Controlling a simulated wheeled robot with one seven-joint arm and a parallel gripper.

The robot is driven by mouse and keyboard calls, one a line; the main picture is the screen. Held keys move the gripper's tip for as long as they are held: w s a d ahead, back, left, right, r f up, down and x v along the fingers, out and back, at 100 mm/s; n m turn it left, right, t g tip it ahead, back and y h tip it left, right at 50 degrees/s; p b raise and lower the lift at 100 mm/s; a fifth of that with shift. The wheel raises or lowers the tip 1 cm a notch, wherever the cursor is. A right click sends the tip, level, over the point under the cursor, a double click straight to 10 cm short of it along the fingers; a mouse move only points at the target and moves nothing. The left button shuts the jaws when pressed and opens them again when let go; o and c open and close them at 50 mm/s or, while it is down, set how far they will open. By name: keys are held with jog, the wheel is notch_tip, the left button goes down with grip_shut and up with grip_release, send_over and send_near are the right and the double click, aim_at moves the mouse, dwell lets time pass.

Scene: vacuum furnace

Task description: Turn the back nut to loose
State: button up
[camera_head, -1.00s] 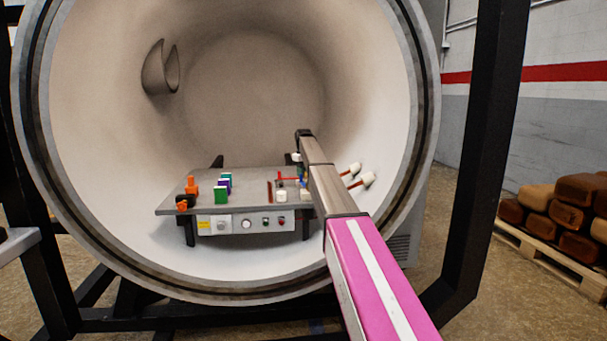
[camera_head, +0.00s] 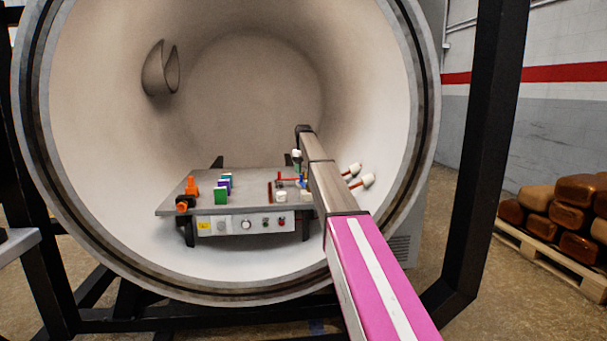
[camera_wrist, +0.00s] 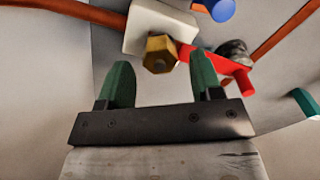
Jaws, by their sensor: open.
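A brass hex nut (camera_wrist: 160,54) sits on the face of a white block (camera_wrist: 152,25) in the wrist view. My gripper (camera_wrist: 160,62) is open, with its two green fingers apart. The nut appears in the gap between the fingertips, and no finger visibly touches it. I cannot tell how deep the nut is between them. In the head view my arm covers the right end of the bench, and the gripper and nut cannot be made out there.
A red handle (camera_wrist: 225,67) lies close by the right finger, with a blue knob (camera_wrist: 221,9) above. The grey bench (camera_head: 248,183) stands inside the round chamber (camera_head: 100,110).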

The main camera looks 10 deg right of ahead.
notch_tip(320, 180, up, 8)
jog(key=shift+f, duration=0.15)
jog(key=shift+r, duration=0.5)
jog(key=shift+s, duration=0.1)
